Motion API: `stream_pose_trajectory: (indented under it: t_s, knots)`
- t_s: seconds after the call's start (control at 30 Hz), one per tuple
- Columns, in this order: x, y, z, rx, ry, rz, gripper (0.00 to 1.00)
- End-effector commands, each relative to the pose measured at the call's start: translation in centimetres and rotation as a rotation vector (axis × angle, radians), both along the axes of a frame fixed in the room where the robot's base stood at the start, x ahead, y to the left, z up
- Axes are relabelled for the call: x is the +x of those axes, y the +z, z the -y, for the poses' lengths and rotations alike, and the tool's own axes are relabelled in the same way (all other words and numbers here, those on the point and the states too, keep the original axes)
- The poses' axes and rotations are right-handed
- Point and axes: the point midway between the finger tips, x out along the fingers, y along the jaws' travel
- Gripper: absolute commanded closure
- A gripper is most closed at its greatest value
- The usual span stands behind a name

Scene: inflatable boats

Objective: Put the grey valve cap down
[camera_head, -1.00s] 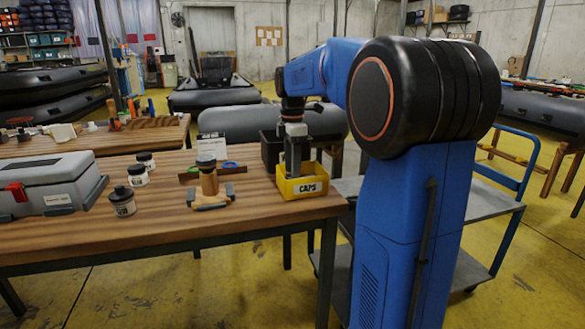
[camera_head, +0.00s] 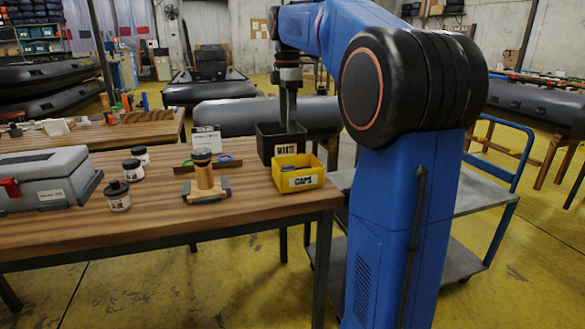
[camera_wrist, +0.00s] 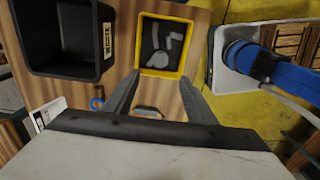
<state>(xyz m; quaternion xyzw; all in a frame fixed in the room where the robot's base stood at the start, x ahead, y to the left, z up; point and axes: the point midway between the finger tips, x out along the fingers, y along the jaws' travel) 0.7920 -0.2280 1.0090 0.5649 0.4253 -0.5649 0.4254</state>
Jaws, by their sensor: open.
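The yellow box labelled CAPS (camera_head: 300,183) stands at the table's right front corner. In the wrist view, the yellow box (camera_wrist: 139,71) holds several grey pieces (camera_wrist: 160,42), and a rounded grey cap (camera_wrist: 147,112) lies at its near side. I cannot tell which piece is the task's valve cap. My gripper (camera_head: 290,125) is above the box, in front of the black bin in the head view. In the wrist view, its two fingers (camera_wrist: 160,77) are spread apart with nothing between them.
A black bin labelled WASTE (camera_head: 267,141) stands behind the yellow box. Bare tabletop lies in front. A cart (camera_head: 475,195) is at right.

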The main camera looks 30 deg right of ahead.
Motion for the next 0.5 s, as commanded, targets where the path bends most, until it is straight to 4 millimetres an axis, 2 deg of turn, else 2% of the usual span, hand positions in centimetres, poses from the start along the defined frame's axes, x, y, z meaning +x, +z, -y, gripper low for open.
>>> stream_pose_trajectory:
  t_s: [0.17,0.27,0.5]
  knots:
    - [-0.4,0.0,-0.3,-0.001,-0.013,0.004,0.49]
    - [-1.6,-0.4,-1.4,-0.005,-0.06,0.02,0.49]
    - [-7.5,-3.0,-5.8,-0.007,-0.306,0.102,0.49]
